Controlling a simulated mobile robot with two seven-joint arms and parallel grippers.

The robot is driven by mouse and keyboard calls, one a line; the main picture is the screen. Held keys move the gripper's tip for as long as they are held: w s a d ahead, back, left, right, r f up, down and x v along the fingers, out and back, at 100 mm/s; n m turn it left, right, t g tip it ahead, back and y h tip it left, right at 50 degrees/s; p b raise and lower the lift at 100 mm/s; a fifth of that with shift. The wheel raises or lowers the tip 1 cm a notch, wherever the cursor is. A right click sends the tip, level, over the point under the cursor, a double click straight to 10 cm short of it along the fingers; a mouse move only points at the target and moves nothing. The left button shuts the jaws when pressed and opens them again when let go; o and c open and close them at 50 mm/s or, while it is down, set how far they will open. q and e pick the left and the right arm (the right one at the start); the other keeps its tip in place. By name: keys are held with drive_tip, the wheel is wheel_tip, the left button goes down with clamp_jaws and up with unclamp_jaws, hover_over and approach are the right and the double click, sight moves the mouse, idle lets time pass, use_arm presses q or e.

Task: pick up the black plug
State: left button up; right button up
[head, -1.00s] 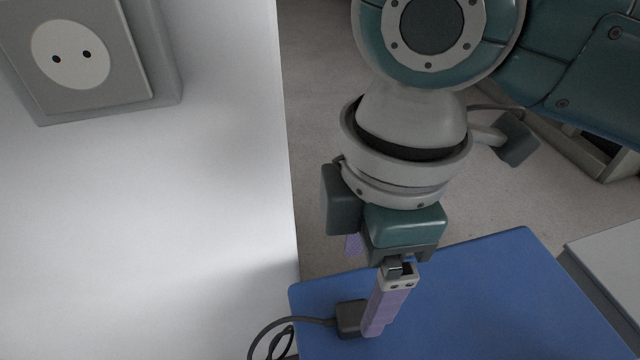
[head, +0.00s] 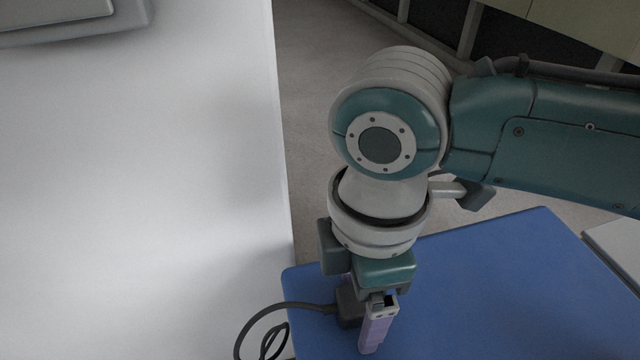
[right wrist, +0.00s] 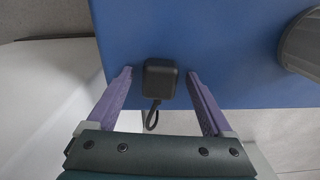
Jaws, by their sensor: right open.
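The black plug (head: 349,308) sits on the blue surface (head: 480,270) near its left edge, with its dark cable looping to the left. In the right wrist view the plug (right wrist: 160,79) is a dark block between the tips of two purple fingers, with a gap on each side. My right gripper (right wrist: 160,82) is open and points down at the plug. In the head view the right gripper (head: 362,318) partly hides the plug, and one finger stands in front of it. My left gripper is not in view.
A white wall panel (head: 150,190) stands close on the left of the plug, with a grey box (head: 70,22) at its top. A grey cylindrical thing (right wrist: 302,45) shows at the right of the wrist view.

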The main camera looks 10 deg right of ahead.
clamp_jaws()
idle(0.7)
